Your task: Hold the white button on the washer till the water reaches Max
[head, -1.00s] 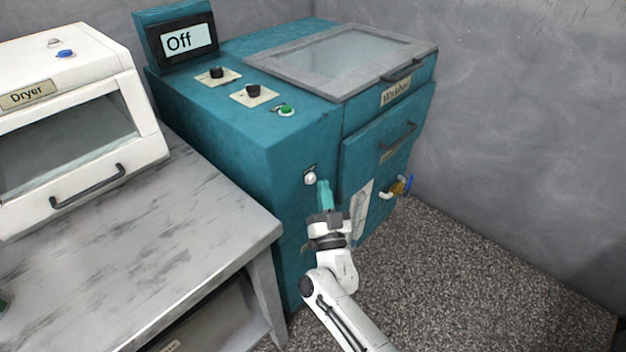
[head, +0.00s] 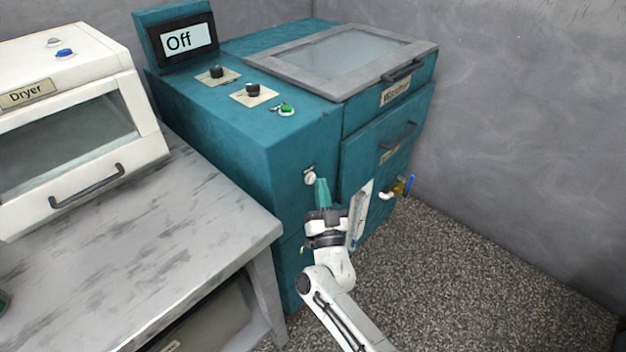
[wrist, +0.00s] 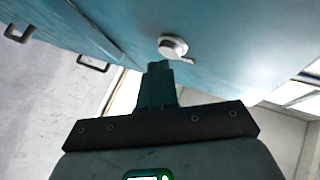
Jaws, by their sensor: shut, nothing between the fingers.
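The teal washer (head: 255,155) stands against the grey wall, with its display (head: 178,40) reading "Off". The round white button (head: 310,178) is on its front face, left of the drawer; it also shows in the wrist view (wrist: 172,46). My gripper (head: 322,182) is shut and empty, its teal fingertips just right of the button in the head view. In the wrist view the fingertips (wrist: 158,66) are just below the button; I cannot tell whether they touch it. A white gauge strip (head: 362,210) is on the lower front, partly hidden by my gripper; its level is unreadable.
A grey table (head: 130,245) with a white dryer (head: 75,120) stands at left, close to my arm. Two black knobs and a green button (head: 287,108) are on the washer top. A blue-handled tap (head: 408,185) sticks out at right. Floor at right is clear.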

